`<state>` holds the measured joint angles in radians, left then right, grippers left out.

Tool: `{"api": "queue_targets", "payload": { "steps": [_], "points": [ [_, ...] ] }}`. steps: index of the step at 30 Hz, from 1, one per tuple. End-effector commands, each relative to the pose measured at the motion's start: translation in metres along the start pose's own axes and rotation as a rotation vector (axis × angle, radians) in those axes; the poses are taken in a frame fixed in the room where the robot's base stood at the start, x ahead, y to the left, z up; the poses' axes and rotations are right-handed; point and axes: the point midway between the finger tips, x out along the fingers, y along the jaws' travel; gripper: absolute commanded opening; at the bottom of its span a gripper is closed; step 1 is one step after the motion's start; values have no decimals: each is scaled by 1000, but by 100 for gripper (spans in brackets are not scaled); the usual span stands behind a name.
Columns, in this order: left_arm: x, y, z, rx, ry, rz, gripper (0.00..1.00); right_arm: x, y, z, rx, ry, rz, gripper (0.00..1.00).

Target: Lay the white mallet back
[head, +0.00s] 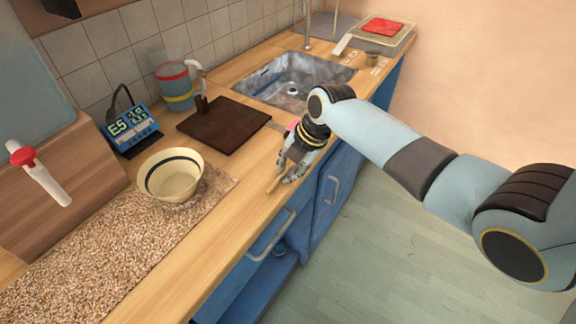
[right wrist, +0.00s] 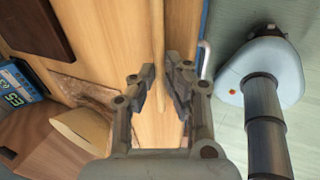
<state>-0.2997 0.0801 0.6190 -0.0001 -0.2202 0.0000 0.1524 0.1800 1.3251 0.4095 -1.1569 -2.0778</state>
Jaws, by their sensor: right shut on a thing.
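My right gripper (head: 287,176) is over the front edge of the counter, shut on a thin wooden stick (head: 273,184). I take this stick for the handle of the white mallet; no white head shows. In the right wrist view the stick (right wrist: 158,45) runs between the two fingers (right wrist: 163,82) of my right gripper, lengthwise along the counter. A small pink thing (head: 293,125) shows just behind the gripper; I cannot tell whether it is part of what I hold. My left gripper is not in view.
A dark brown board (head: 222,123) lies behind the gripper. A cream bowl (head: 171,177) stands on a speckled mat (head: 100,245) at left. A blue device (head: 132,130), a striped jug (head: 175,82), a sink (head: 290,80) and a red-topped tray (head: 380,28) line the back. Bare counter lies along the front.

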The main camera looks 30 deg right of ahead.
Motion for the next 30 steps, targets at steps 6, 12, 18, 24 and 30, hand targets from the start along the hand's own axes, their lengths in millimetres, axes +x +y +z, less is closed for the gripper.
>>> {"api": "queue_targets", "payload": {
  "steps": [6,12,18,24,30],
  "points": [
    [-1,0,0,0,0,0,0,-1,1,0,0,0,1,0],
    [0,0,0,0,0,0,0,1,0,0,0,0,0,0],
    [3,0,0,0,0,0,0,5,-2,0,0,0,0,0],
    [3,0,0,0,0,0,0,5,-3,0,1,1,-1,0],
    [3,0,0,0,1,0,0,6,-3,0,1,1,-2,29]
  ]
}}
